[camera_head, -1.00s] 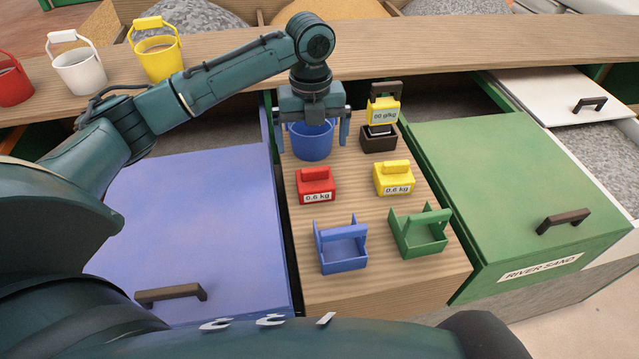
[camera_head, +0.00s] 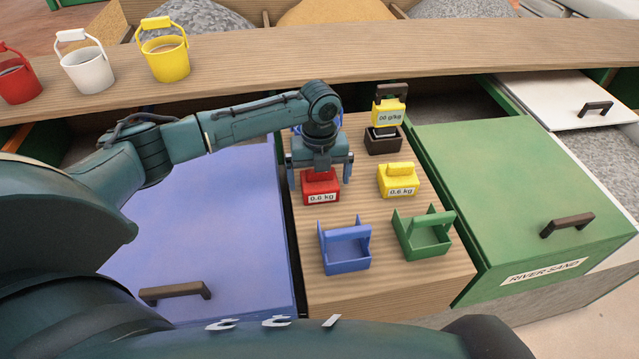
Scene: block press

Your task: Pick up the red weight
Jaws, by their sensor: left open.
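The red weight (camera_head: 321,188), labelled 0.6 kg, sits on the wooden counter left of the yellow weight. My left gripper (camera_head: 320,181) is open over it, pointing down, with one finger on each side of the weight. The gripper body hides the top of the red weight, so I cannot tell whether the fingers touch it. My right gripper is not in view.
The yellow weight (camera_head: 398,181) stands to the right. Blue (camera_head: 345,262) and green (camera_head: 424,242) carriers stand in front. A dark block with a yellow-labelled piece (camera_head: 390,113) stands behind. A blue bucket is mostly hidden behind my gripper.

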